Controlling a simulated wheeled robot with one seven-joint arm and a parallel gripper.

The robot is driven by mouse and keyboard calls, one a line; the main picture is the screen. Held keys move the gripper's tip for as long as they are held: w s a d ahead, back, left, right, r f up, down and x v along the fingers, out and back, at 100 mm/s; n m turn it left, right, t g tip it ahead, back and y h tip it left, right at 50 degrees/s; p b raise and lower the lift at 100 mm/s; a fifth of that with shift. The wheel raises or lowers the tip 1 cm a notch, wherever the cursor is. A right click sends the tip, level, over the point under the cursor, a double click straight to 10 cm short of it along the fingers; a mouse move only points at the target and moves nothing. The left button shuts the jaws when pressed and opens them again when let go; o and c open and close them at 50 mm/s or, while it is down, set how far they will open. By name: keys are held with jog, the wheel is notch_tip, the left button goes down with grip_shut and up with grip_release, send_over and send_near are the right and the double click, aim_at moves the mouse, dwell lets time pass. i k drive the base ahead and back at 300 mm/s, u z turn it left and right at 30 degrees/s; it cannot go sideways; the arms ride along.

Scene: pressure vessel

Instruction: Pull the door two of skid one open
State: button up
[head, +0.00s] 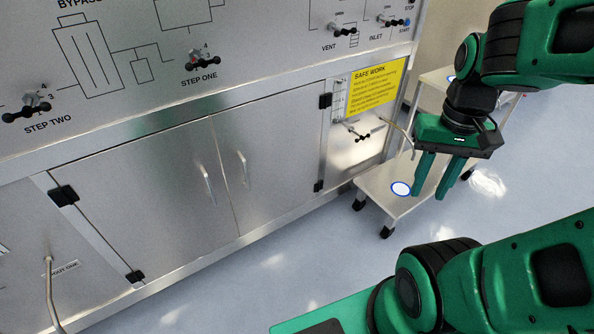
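The skid (120,130) is a large metal cabinet with a control panel above and doors below. Two metal doors sit side by side in its lower part: a left door (145,205) and a right door (262,150). Both look shut. The left door has a vertical bar handle (206,184) near the middle seam, and the right door has a similar handle (243,168). No label tells which is door two. My gripper (430,194) is open and empty, pointing down at the right, above the cart and well away from both handles.
A yellow safe work sign (375,86) and a hose (400,128) are at the skid's right end. The floor (265,285) before the doors is clear.

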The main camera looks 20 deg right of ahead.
aim_at(269, 147)
jog(key=k, duration=1.15)
jog(key=z, duration=0.25)
jog(key=i, duration=1.6)
jog(key=u, duration=0.7)
